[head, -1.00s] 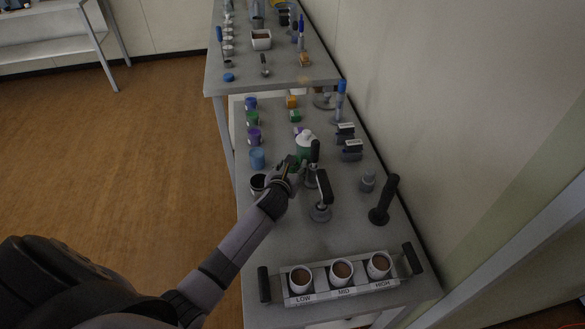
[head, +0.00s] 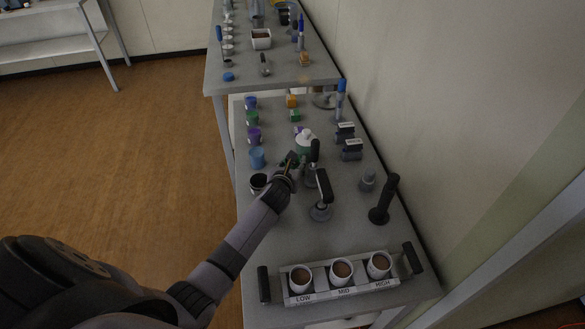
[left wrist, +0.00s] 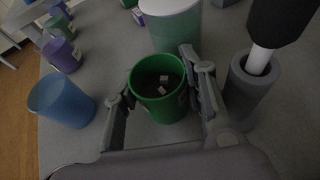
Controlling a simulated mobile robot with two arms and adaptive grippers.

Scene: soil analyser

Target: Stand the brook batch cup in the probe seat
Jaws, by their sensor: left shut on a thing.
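My left gripper (head: 290,164) is shut on a green cup (left wrist: 158,90), which sits between the two fingers in the left wrist view. The cup is upright and open at the top, with a few small pale pieces in its dark inside. In the head view my gripper mostly hides it. No name on the cup is readable, so I cannot tell whether it is the brook batch cup. Just right of it stands a grey cylinder (left wrist: 252,90) with a black-handled white rod in it. I cannot make out for sure which part is the probe seat. My right gripper is not in view.
A white-and-green container (head: 305,143) stands just beyond my gripper. A blue cup (head: 257,158), purple cup (head: 254,136) and dark-mouthed cup (head: 259,182) line the left edge. A lever-handled tool (head: 322,195) stands nearby. A rack (head: 340,290) holds three soil cups in front.

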